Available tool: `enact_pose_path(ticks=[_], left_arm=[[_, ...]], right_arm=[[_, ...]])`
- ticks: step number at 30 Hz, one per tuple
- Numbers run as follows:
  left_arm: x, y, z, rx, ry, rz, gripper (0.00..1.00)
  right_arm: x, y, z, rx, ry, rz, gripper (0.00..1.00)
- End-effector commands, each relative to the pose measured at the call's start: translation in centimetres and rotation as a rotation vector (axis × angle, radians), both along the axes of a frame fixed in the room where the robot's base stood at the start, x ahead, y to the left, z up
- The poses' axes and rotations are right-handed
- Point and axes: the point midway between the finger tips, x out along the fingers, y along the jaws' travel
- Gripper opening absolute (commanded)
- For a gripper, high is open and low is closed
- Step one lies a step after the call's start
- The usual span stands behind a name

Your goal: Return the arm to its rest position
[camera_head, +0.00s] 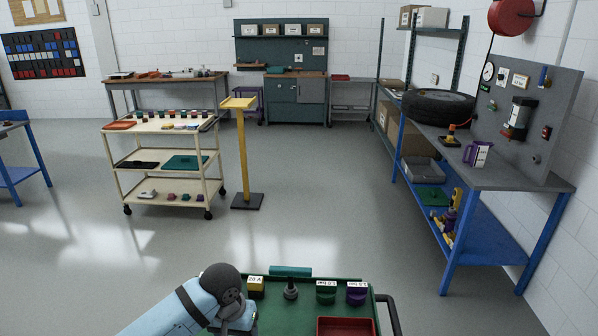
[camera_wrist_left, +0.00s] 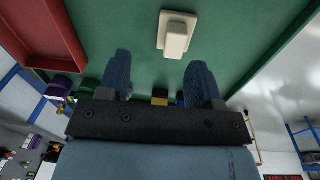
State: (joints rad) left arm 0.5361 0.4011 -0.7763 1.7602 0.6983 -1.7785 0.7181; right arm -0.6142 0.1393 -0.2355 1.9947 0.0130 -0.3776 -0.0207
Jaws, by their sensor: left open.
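My left arm (camera_head: 185,309) comes in from the bottom left of the head view, reaching over the near green cart top (camera_head: 283,320). Its fingers are not clearly seen there. In the left wrist view my left gripper (camera_wrist_left: 158,65) has its two blue fingers spread apart with nothing between them. The gripper is over the green surface (camera_wrist_left: 230,30). A cream block (camera_wrist_left: 177,33) lies on that surface beyond the fingertips, apart from them. My right gripper is in neither view.
The cart top bears a red tray (camera_head: 345,328), labelled yellow (camera_head: 256,288), green (camera_head: 326,293) and purple (camera_head: 357,295) pieces, and a dark knob (camera_head: 291,291). A black handle (camera_head: 392,315) is at its right. A blue workbench (camera_head: 490,178) stands right; the floor (camera_head: 330,215) beyond is open.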

Motion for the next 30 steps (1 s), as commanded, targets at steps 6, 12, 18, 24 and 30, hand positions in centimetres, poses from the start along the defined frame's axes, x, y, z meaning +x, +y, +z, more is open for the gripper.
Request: enact_pose_path(ticks=[6,12,18,24,30], left_arm=[[-7.5,-1.7,-2.3,-0.128,-0.079,-0.094,0.59],[-13.5,0.1,-2.8,-0.169,-0.174,-0.107,0.59],[-19.1,4.1,-2.7,-0.122,-0.245,-0.079,0.59],[-23.2,7.8,-2.2,-0.043,-0.274,-0.057,0.59],[-26.7,10.9,-1.3,0.042,-0.281,-0.045,0.59]], right_arm=[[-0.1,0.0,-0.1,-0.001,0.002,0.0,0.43],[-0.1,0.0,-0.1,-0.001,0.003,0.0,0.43],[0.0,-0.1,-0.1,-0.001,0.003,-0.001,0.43],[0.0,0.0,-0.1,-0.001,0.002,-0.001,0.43],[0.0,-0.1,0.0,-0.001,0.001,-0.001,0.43]])
